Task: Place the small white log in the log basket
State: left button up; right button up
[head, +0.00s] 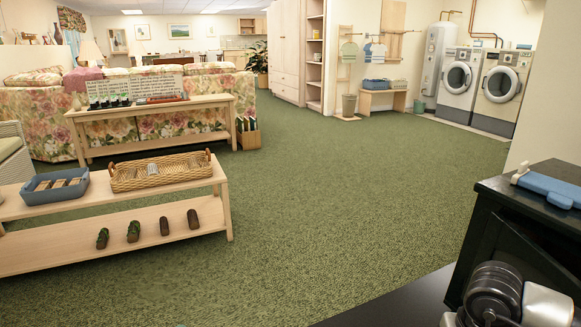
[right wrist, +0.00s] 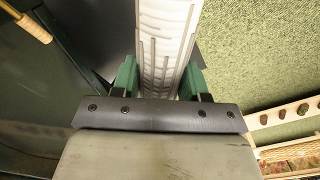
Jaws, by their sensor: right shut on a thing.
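My right gripper (right wrist: 160,72) shows in the right wrist view, its two green fingers shut on a long white piece with grey lengthwise streaks, the white log (right wrist: 165,35). The log runs up past the top edge of that view, so its far end is hidden. In the head view a low wicker basket with handles (head: 122,183), which looks like the log basket, sits on the top of the pale wooden bench at left. A small whitish thing lies inside it. The right gripper and log are well apart from this basket. My left gripper is in neither view.
The pale bench (head: 222,190) also holds a blue tray (head: 50,194) on top and several short dark logs on its lower shelf. A black cabinet (head: 500,198) with a blue item (head: 550,187) stands close at right. The green carpet (head: 340,190) between is clear.

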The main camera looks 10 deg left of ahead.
aim_at(162, 166)
jog(key=i+j+u, duration=0.45)
jog(key=i, duration=0.4)
jog(key=i+u, duration=0.45)
jog(key=i, duration=0.45)
jog(key=i+l+u, duration=0.2)
jog(key=i+u, duration=0.3)
jog(key=i, duration=0.2)
jog(key=i+l+u, duration=1)
jog(key=i+l, duration=0.1)
jog(key=i, duration=0.1)
